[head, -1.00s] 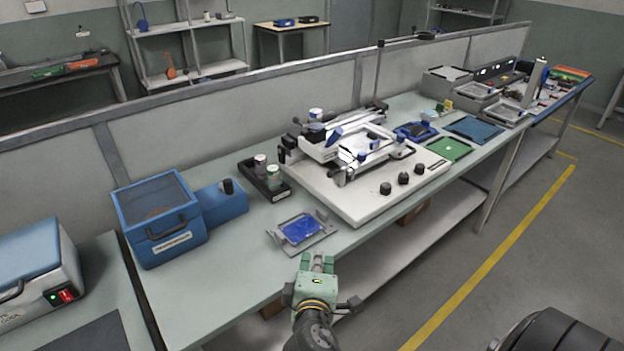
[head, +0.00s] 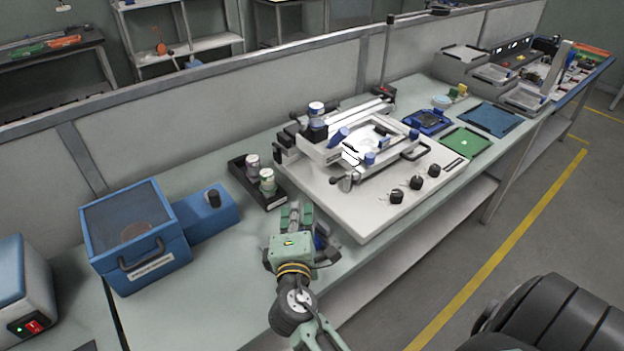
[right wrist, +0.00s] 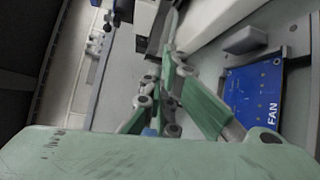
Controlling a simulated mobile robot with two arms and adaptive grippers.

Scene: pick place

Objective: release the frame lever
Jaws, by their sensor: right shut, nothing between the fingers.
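The printing machine (head: 330,190) is a white base on the bench with a pale frame (head: 322,153) above it, fitted with blue knobs and dark handles. A small lever-like part (head: 345,183) sits at the frame's near left corner; I cannot tell for sure that it is the frame lever. My right gripper (head: 297,210) is shut and empty, left of and in front of the machine base, apart from the frame. In the right wrist view its green fingers show close up, beside a blue board (right wrist: 255,92) marked FAN. My left gripper is not in view.
A black tray (head: 279,204) with jars stands just beyond the gripper. A blue lidded box (head: 140,240) is at left. Black knobs (head: 416,183) line the base's front. Green (head: 466,141) and blue (head: 490,118) mats lie to the right. A partition runs behind the bench.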

